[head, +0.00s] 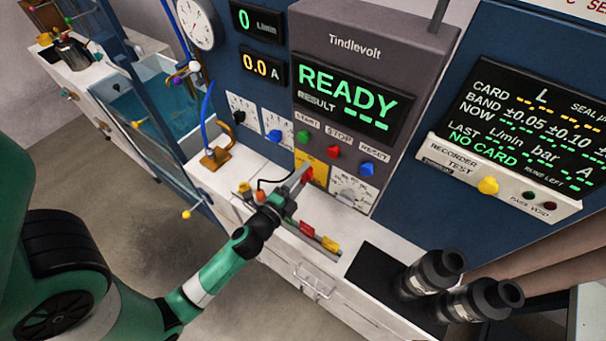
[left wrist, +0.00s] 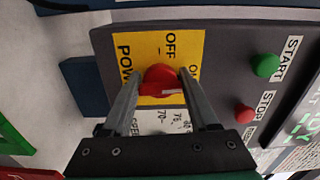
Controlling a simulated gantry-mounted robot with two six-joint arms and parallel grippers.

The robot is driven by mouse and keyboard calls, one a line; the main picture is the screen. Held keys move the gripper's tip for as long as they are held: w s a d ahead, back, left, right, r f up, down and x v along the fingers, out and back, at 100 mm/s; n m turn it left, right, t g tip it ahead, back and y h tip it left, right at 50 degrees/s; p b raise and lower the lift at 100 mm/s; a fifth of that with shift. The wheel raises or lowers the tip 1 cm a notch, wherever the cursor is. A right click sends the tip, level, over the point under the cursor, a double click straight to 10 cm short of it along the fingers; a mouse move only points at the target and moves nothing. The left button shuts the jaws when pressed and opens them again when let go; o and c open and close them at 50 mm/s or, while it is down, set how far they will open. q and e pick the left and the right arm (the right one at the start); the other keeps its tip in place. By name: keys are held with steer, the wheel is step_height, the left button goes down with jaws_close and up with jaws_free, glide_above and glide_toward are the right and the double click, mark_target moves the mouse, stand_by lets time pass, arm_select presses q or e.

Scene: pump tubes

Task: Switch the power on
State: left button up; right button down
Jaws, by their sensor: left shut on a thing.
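The red power knob (left wrist: 160,78) sits on a yellow plate (left wrist: 138,45) marked POWER and OFF. A further label at the plate's edge is partly hidden by a finger. My left gripper (left wrist: 161,84) is shut on the knob, one finger on each side. In the head view my left gripper (head: 298,182) reaches the yellow plate (head: 312,164) low on the grey Tindlevolt panel (head: 335,55). The knob's exact pointing is hard to tell. The panel's screen (head: 345,95) is lit and reads READY. My right gripper is not in view.
Green start (head: 303,137), red stop (head: 333,151) and blue reset (head: 367,168) buttons are just above the knob; a white dial (head: 351,189) is beside it. A water tank (head: 155,105) stands at left.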

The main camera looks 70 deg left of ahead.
arm_select(q)
steer(key=shift+m, duration=0.4)
steer(key=o, duration=1.4)
steer(key=shift+s, duration=0.1)
steer(key=b+v, duration=0.5)
steer(key=v, duration=0.6)
steer(key=shift+s+d, duration=0.15)
steer(key=shift+d, duration=0.05)
